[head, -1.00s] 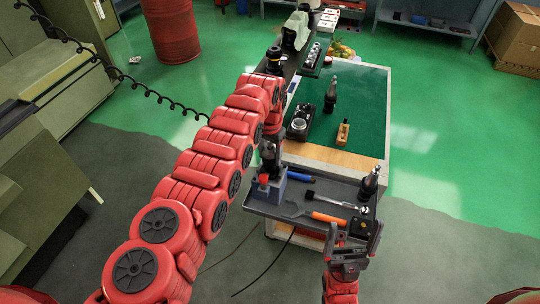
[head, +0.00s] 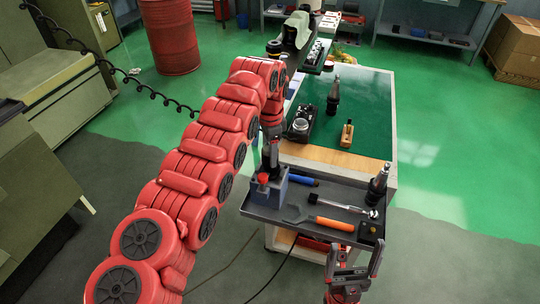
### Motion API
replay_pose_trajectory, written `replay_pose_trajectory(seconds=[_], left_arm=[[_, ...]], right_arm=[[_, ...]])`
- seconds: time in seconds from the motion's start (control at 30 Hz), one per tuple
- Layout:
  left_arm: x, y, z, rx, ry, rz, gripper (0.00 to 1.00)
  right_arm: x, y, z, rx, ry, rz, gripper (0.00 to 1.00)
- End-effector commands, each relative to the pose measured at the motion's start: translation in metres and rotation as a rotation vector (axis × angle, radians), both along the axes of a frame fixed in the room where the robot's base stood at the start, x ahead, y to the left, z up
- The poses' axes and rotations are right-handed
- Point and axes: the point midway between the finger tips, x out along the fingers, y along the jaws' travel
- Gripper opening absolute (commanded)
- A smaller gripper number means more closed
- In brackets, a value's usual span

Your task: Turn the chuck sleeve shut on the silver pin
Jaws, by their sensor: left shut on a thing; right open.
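My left gripper (head: 270,158) reaches down over the blue-grey block (head: 275,191) at the left end of the dark tray (head: 338,192). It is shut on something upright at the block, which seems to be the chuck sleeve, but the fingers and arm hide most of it. I cannot make out the silver pin there. A red part (head: 263,178) shows at the block's front left. My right gripper (head: 356,260) is open and empty at the tray's front right edge, below the picture's middle.
On the tray lie an orange-handled tool (head: 334,223), a blue-handled tool (head: 303,180) and a ratchet (head: 340,204). A dark tool holder (head: 378,185) stands at the right. Behind is a green-topped bench (head: 362,110) with a wooden block (head: 347,134).

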Motion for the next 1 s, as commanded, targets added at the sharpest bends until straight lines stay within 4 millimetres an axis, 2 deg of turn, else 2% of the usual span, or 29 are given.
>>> replay_pose_trajectory(seconds=[0.63,0.67,0.8,0.83,1.0], left_arm=[[0.0008,0.0001,0.0013,-0.001,-0.003,-0.058,0.06],[0.0009,0.0001,0.0013,-0.001,-0.003,-0.058,0.63],[0.0007,0.0001,0.0011,0.0,-0.002,-0.057,0.88],[0.0006,0.0002,0.0009,0.0,-0.002,-0.057,0.91],[0.0004,0.0001,0.0006,-0.001,-0.001,-0.057,0.91]], right_arm=[[0.0001,0.0,-0.0026,0.0,0.0,0.0,0.91],[-0.0001,0.0,-0.0027,0.0,0.0,0.0,0.91],[0.0,0.0001,-0.0028,0.0,0.0,0.0,0.91],[-0.0001,0.0001,-0.0027,0.0,0.0,0.0,0.91],[0.0,0.0,-0.0028,0.0,0.0,0.0,0.91]])
